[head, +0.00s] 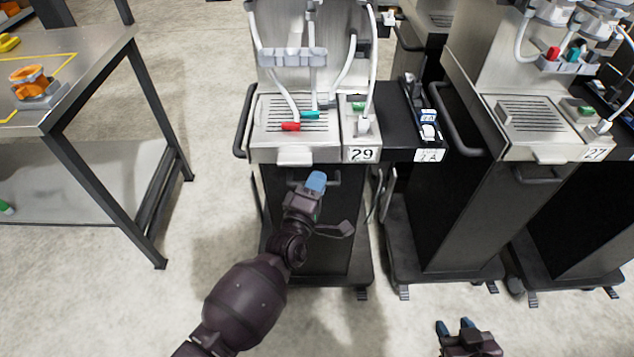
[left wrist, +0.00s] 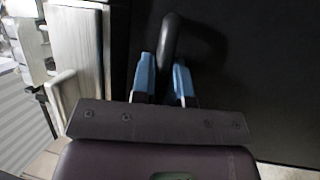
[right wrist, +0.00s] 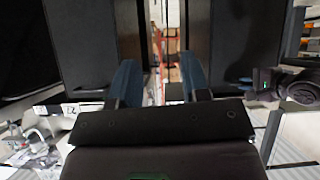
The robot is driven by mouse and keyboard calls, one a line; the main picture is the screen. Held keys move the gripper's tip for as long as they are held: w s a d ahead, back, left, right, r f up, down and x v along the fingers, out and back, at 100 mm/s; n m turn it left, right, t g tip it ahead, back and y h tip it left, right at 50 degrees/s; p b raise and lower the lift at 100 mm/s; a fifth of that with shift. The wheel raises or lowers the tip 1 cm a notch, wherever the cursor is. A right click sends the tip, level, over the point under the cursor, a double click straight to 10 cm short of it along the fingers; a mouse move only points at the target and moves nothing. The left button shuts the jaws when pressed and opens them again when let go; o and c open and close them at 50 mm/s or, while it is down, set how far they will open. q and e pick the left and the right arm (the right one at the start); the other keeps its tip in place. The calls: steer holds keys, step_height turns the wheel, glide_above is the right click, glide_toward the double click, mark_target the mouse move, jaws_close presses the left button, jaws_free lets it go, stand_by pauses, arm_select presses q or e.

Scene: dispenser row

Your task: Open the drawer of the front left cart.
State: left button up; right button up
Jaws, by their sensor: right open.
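The front left cart (head: 290,225) has a dark front and the number 29 on its top. Its dark drawer handle (head: 333,178) is a bar high on that front, below the tray; the handle (left wrist: 182,27) also shows in the left wrist view. My left gripper (head: 316,182) is at the handle, and its blue fingers (left wrist: 164,80) lie close on both sides of the bar, shut on it. The drawer front looks flush with the cart; no gap shows. My right gripper (head: 455,326) is open and empty, low and to the right, apart from the cart.
Another cart (head: 530,150), marked 27, stands to the right, with more carts behind. A metal table (head: 110,55) with orange items stands at the left. Tubes and red and teal connectors sit on the front left cart. The floor (head: 190,225) between table and cart is clear.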

arm_select(q)
jaws_close()
steer(key=s+p, duration=0.5)
steer(key=s, duration=2.3)
steer(key=shift+s, duration=0.25)
steer(key=shift+o, duration=2.1)
jaws_free()
arm_select(e)
step_height(320, 180, up, 4)
steer(key=shift+s+d+r, duration=0.1)
steer(key=shift+d+r, duration=0.05)
steer(key=shift+r, duration=0.05)
steer(key=shift+s+f, duration=0.1)
steer(key=shift+f, duration=0.05)
